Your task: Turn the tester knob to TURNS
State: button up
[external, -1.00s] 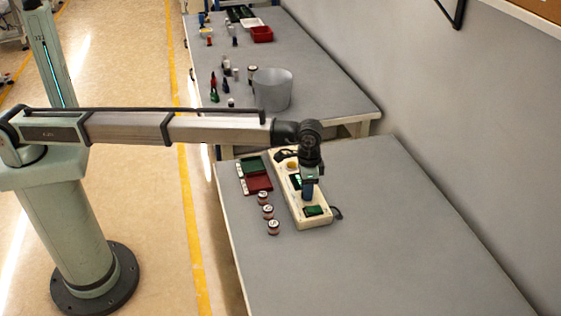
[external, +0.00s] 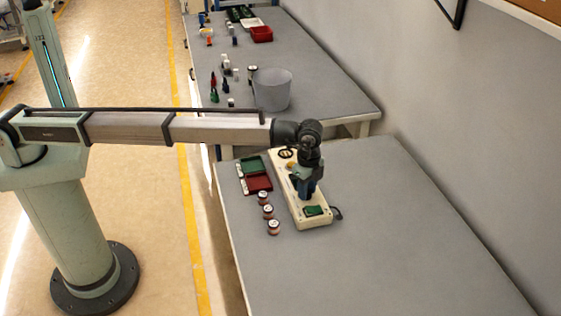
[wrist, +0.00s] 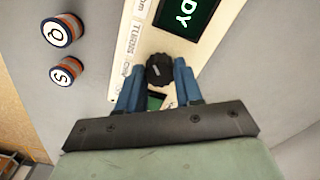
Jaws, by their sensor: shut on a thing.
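The tester (external: 297,213) is a long cream box on the near bench. In the wrist view its black ribbed knob (wrist: 160,71) sits between my blue fingers, beside a printed TURNS label (wrist: 126,44). An ohm label shows only in part at the top edge. My gripper (wrist: 158,66) is shut on the knob, pointing down; it also shows over the tester in the external view (external: 304,197). The knob's pointer cannot be made out. A dark display (wrist: 187,16) ends in green letters "DY".
Several coils stand in a row left of the tester; Q (wrist: 62,30) and S (wrist: 66,71) show in the wrist view. Green (external: 250,166) and red (external: 259,184) trays lie beside it. A grey bin (external: 272,90) stands on the far bench. The near bench's right side is clear.

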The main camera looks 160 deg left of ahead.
jog(key=shift+m, duration=0.6)
jog(key=o, duration=1)
jog(key=shift+o, duration=0.2)
jog(key=shift+r, duration=0.1)
notch_tip(320, 180, up, 14)
jog(key=shift+f, duration=0.2)
